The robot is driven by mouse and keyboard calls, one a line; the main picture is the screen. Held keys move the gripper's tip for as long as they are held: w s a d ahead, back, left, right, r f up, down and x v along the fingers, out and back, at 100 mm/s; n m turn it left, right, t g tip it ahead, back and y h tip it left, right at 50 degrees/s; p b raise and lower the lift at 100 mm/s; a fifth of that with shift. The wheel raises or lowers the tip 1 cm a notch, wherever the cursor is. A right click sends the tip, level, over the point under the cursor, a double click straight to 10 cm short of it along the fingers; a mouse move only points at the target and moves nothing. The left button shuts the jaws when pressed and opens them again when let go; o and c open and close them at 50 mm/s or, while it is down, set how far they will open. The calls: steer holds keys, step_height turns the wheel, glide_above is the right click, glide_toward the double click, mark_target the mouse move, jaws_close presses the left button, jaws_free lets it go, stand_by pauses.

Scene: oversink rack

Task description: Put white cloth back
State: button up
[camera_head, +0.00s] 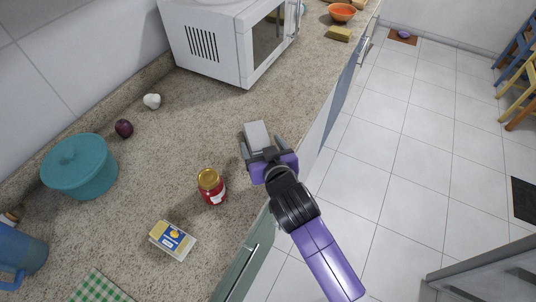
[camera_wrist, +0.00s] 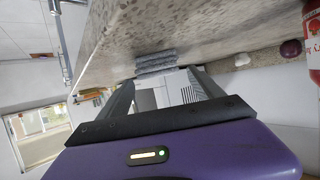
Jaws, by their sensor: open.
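A folded pale grey-white cloth (camera_head: 256,133) lies on the stone counter near its front edge, in front of the microwave. In the wrist view it shows as a small grey layered stack (camera_wrist: 155,62), just beyond the fingertips. My gripper (camera_head: 261,145) is low at the counter's front edge, with its fingers pointing toward the cloth. In the wrist view my gripper (camera_wrist: 160,82) is open, with its two fingers apart and nothing clamped between them. In the head view the fingers appear on either side of the cloth's near part; whether they touch it I cannot tell.
A white microwave (camera_head: 226,40) stands behind the cloth. A red jar (camera_head: 211,188), a yellow-white box (camera_head: 172,240), a teal pot (camera_head: 79,168), an onion (camera_head: 124,128) and garlic (camera_head: 152,101) stand left of the gripper. The counter around the cloth is clear.

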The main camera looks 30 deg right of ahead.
steer(key=v, duration=0.7)
steer(key=shift+w+r, duration=0.1)
steer(key=shift+r, duration=0.05)
steer(key=s+f+n+t+y, duration=0.1)
steer(key=s+f+n+y, duration=0.1)
steer(key=s, duration=2.3)
steer(key=s+d+r, duration=0.2)
steer(key=s+r, duration=0.3)
steer(key=s, duration=0.2)
steer(key=shift+s+t, duration=0.3)
steer(key=shift+s, duration=0.05)
